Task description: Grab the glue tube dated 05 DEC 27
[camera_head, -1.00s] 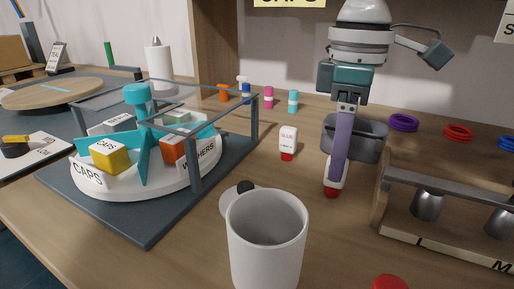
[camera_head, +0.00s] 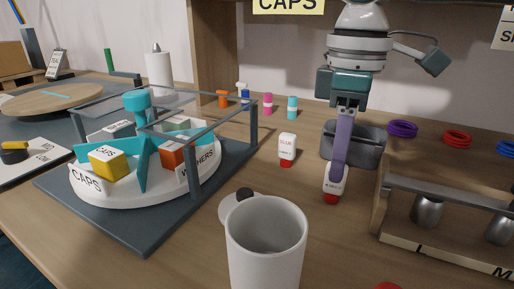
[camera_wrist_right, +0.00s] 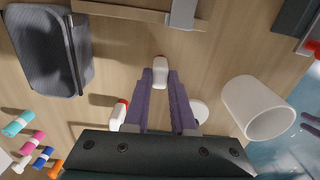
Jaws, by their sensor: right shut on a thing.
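My right gripper (camera_head: 338,178) has purple fingers and points down at the bench. It is shut on a white glue tube (camera_head: 332,187) with a red cap, which is cap-down at or near the bench top. The same tube (camera_wrist_right: 160,72) shows between the fingertips in the right wrist view. A second white glue tube (camera_head: 287,146) with a red cap stands cap-down to the left, apart from the gripper. The dates on both tubes are too small to read. Purple finger-like parts, probably my left gripper (camera_wrist_right: 312,122), show at the right edge of the wrist view.
A turntable (camera_head: 150,187) with coloured boxes and a grey frame is at left. A grey bin (camera_head: 365,139) is behind the gripper. A wooden rack (camera_head: 378,203) stands close on the right. Small coloured bottles (camera_head: 268,103) stand at the back.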

